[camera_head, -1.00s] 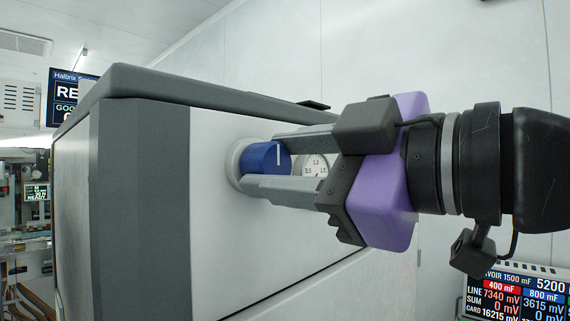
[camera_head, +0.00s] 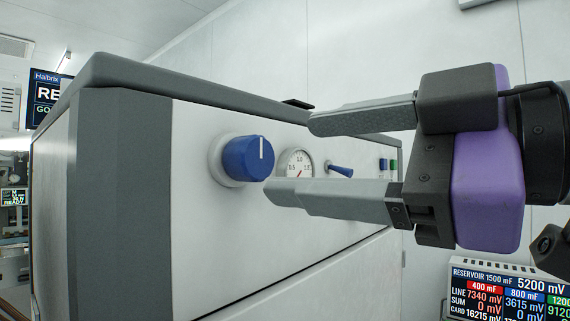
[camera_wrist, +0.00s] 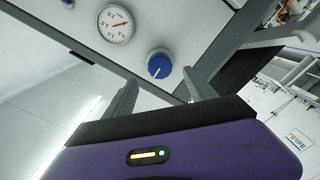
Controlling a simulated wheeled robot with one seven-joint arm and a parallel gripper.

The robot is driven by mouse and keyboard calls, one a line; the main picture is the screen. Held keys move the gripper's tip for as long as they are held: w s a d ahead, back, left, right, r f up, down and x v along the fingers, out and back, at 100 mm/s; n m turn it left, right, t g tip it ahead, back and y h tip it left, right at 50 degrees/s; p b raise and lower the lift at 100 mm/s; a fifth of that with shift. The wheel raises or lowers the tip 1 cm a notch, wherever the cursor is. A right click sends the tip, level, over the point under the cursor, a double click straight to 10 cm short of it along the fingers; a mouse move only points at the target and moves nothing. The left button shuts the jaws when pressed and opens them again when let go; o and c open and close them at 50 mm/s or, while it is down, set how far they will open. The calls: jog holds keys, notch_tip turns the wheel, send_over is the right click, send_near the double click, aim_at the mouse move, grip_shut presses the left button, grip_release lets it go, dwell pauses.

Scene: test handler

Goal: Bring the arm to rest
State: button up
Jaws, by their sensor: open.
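My gripper (camera_head: 290,158) is open and empty in the head view, its two grey fingers spread apart. It is to the right of the blue knob (camera_head: 248,158) and clear of it. The knob has a white line on its face that points up in the head view, and it sits on the white front panel of the machine. The knob also shows in the wrist view (camera_wrist: 159,65), beyond the gap between my fingers (camera_wrist: 158,92).
A round gauge (camera_head: 296,163) and a blue lever (camera_head: 341,171) are on the machine's panel (camera_head: 200,240), right of the knob. The gauge shows in the wrist view too (camera_wrist: 116,24). A readout display (camera_head: 510,290) stands at the lower right, and a screen (camera_head: 48,100) is at the left.

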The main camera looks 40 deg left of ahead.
jog(key=shift+s+d, duration=0.1)
jog(key=shift+d, duration=0.65)
